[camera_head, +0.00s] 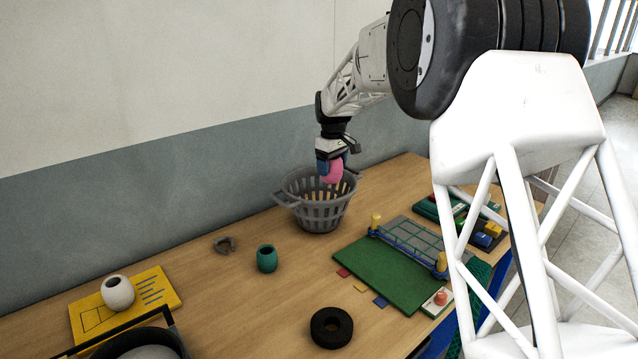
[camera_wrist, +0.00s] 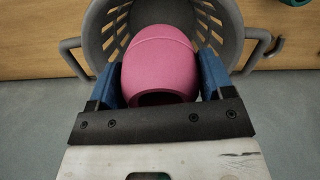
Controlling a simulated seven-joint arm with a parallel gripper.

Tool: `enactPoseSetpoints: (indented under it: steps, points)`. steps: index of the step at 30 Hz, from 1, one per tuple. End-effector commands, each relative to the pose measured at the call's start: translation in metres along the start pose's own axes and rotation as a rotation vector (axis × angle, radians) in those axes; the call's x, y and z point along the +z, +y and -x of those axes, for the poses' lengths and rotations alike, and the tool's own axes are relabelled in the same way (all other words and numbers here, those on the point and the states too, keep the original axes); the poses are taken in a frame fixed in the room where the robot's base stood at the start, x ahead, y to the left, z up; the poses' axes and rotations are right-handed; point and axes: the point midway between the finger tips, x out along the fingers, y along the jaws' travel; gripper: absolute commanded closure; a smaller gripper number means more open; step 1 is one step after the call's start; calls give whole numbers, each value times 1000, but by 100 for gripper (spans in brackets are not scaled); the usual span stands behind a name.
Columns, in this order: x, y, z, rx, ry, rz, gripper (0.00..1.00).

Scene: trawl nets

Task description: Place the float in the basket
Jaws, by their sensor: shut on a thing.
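The float is a pink rounded piece (camera_head: 332,171) at the mouth of the grey slatted basket (camera_head: 322,216). My gripper (camera_head: 330,165) points down over the basket, its blue fingers shut on the pink float. In the wrist view the pink float (camera_wrist: 160,62) sits between the two blue fingers of my gripper (camera_wrist: 160,85). There the basket (camera_wrist: 232,30) surrounds the float's far side. The float's lower part seems level with or just inside the rim. The basket floor is mostly hidden.
A green board (camera_head: 392,275) with a small net lies right of the basket. A wall is behind.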

Motion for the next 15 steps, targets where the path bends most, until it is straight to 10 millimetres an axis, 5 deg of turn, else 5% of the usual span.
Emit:
enactPoseSetpoints:
  steps: [15]
  points:
    - [0, 0, -11, 0, 0, 0, 50]
